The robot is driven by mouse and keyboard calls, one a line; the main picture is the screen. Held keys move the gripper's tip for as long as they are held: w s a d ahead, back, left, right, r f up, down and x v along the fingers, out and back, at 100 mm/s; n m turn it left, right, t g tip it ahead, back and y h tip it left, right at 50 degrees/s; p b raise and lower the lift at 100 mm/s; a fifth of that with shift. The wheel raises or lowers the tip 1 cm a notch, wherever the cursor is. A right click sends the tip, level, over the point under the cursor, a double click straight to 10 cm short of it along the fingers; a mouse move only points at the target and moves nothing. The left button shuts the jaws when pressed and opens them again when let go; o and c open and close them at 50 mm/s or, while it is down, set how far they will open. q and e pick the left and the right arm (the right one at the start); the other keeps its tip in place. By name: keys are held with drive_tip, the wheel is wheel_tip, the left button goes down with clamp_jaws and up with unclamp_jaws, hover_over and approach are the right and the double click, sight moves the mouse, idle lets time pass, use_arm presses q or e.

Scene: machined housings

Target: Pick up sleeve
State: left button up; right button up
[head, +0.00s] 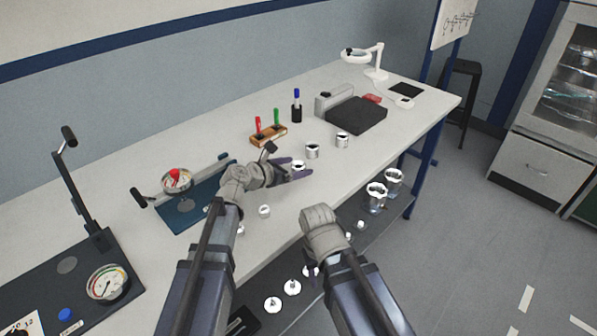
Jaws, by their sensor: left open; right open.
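Several small metallic cylinders that look like sleeves or housings stand on the white table; I cannot tell which is the sleeve. One cylinder (312,151) and another cylinder (342,140) stand beyond my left gripper. A shorter ring-like piece (298,165) is right at the fingertips of my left gripper (293,171), which is open; I cannot tell whether they touch. A smaller cylinder (264,211) stands nearer, beside my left forearm.
A blue fixture (200,207) with a dial gauge stands left of my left gripper. A wooden block (270,137) holds red and green markers behind. A black plate (357,115) lies farther back. A lower shelf (352,218) carries glass beakers (376,198) and small white pieces.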

sight(301, 164)
use_arm(q)
drive_tip(key=b+x, duration=0.2)
drive_tip(key=x, duration=0.3)
drive_tip(key=shift+w+a+f, duration=0.1)
drive_tip(key=shift+w+a, duration=0.05)
drive_tip(key=shift+c, duration=0.3)
clamp_jaws()
idle(0.3)
